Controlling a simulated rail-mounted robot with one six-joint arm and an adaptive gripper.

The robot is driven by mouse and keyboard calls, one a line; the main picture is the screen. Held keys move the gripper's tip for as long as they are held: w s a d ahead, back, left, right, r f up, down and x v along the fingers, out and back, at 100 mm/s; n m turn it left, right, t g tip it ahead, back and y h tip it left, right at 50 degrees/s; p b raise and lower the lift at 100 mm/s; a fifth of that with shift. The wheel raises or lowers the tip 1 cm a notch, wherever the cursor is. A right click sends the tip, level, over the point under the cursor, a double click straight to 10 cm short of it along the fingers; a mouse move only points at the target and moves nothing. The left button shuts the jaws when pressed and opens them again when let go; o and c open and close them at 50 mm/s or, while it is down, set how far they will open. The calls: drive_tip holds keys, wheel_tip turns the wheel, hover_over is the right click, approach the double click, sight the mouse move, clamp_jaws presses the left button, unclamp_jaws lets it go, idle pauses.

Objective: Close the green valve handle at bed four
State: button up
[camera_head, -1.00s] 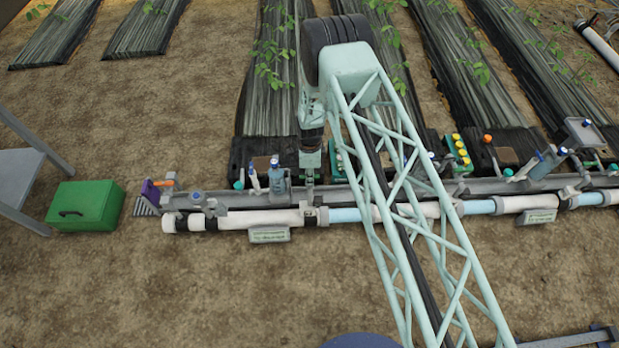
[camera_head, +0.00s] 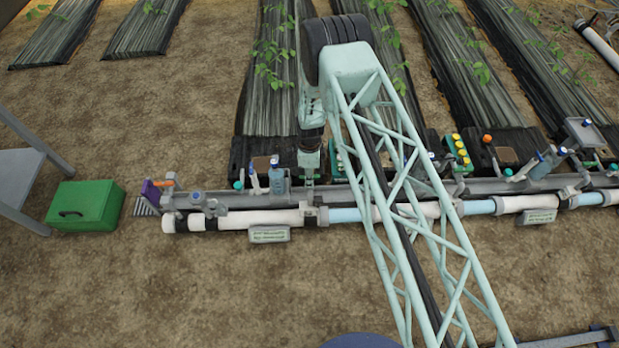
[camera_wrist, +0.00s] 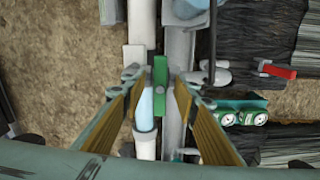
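In the wrist view, a green valve handle (camera_wrist: 160,76) lies lengthwise along the pipe line, roughly parallel to it. My gripper (camera_wrist: 160,84) is open, one finger on each side of the handle, with visible gaps between. Whether the fingertips are level with the handle or above it is hard to tell. In the head view, my gripper (camera_head: 309,178) points down at the pipe row, left of my arm's lattice link. The green handle cannot be made out there.
A red handle (camera_wrist: 277,71) and a green block with round gauges (camera_wrist: 240,114) sit to the right in the wrist view. The white main pipe (camera_head: 262,218) carries a label plate (camera_head: 269,234). A green box (camera_head: 87,206) stands at left. Bare soil in front is clear.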

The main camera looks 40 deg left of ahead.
drive_tip(key=shift+r+p, duration=1.5)
drive_tip(key=shift+r, duration=3.5)
